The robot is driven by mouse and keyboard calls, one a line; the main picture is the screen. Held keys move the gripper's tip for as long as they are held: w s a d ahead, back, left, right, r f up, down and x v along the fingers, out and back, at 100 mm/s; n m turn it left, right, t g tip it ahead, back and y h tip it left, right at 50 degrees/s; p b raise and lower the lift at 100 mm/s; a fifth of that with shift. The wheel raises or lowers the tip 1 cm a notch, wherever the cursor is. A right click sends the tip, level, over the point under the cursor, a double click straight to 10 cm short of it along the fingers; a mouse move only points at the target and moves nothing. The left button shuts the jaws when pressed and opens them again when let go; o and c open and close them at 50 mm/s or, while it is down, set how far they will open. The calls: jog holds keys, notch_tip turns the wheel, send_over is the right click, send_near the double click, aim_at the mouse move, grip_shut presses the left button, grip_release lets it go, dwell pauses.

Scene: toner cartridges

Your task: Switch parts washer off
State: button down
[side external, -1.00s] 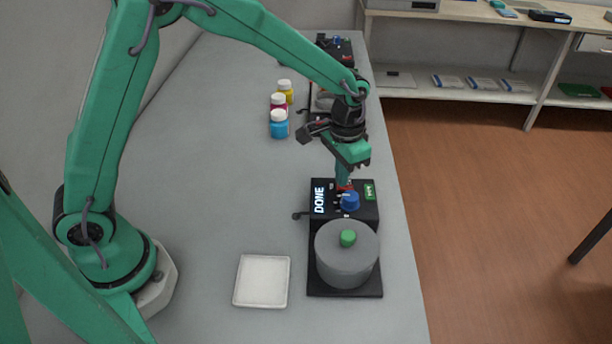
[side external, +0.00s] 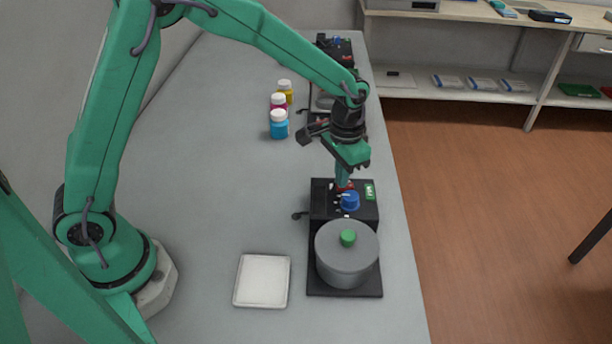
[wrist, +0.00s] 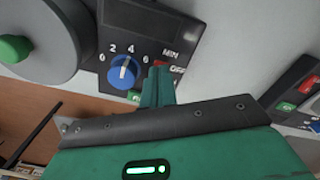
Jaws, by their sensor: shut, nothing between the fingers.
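The parts washer is a black unit (side external: 317,252) with a grey lidded pot (side external: 345,262) topped by a green knob. Its control panel has a blue dial (side external: 350,201), also in the wrist view (wrist: 123,71), and a green button (side external: 370,192). The panel's display (side external: 319,200) is dark. My gripper (side external: 343,186) points down at the panel, shut and empty. In the wrist view its closed fingertips (wrist: 158,70) are at the red button and partly cover it; I cannot tell whether they touch.
A second black machine (side external: 335,48) stands at the table's far end. Several bottles with white caps (side external: 279,126) stand left of my wrist. A white tray (side external: 262,281) lies left of the pot. The table's right edge is close to the washer.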

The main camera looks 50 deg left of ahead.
jog(key=shift+r, duration=3.3)
jog(key=s+a+r+n+t, duration=0.1)
jog(key=s+a+r+t, duration=0.2)
jog(key=s+a+r, duration=0.6)
jog(key=s+a+r+n+t, duration=0.1)
jog(key=s+a+n+t, duration=0.1)
jog(key=s, duration=1.1)
jog(key=shift+a+r+t, duration=0.3)
jog(key=shift+a, duration=0.55)
jog(key=c, duration=2.2)
grip_release()
